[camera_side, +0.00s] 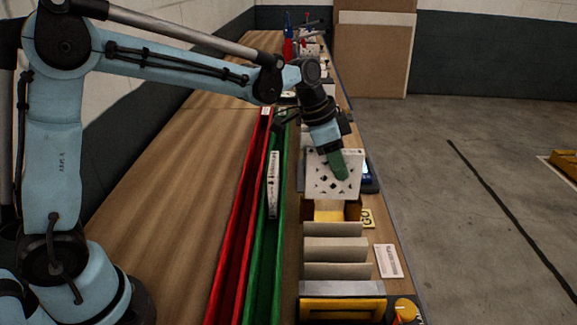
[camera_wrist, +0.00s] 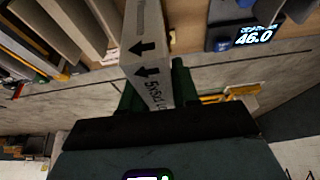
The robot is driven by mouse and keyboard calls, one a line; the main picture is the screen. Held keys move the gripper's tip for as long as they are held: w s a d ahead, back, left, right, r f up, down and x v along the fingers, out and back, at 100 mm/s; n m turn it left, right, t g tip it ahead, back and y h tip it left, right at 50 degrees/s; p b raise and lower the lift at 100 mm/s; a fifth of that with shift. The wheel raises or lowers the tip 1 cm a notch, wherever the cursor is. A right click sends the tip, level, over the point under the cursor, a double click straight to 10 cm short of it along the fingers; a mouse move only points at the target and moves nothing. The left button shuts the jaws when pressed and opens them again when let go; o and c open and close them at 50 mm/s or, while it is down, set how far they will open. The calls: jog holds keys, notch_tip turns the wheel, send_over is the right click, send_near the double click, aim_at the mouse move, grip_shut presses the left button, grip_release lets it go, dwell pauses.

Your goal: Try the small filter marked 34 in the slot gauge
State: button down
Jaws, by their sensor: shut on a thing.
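My gripper (camera_side: 338,164), with green fingers, is shut on a white boxed filter (camera_side: 352,184) with a dark pattern on its face. The filter stands upright. In the wrist view the green fingers (camera_wrist: 155,88) clasp its narrow edge (camera_wrist: 146,35), which bears black arrows and partly hidden size print. No 34 is readable on it.
A red trough (camera_side: 243,205) and a green trough (camera_side: 265,255) run alongside; a white box (camera_side: 273,187) lies in the green one. A display reads 46.0 (camera_wrist: 255,36). The wooden bench at left is clear.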

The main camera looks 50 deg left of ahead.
jog(key=shift+r, duration=1.1)
jog(key=shift+r, duration=0.2)
jog(key=shift+r, duration=1.85)
jog(key=shift+f, duration=0.1)
jog(key=shift+f, duration=2.1)
jog(key=shift+f, duration=1.8)
jog(key=shift+r, duration=0.15)
jog(key=shift+r, duration=1.8)
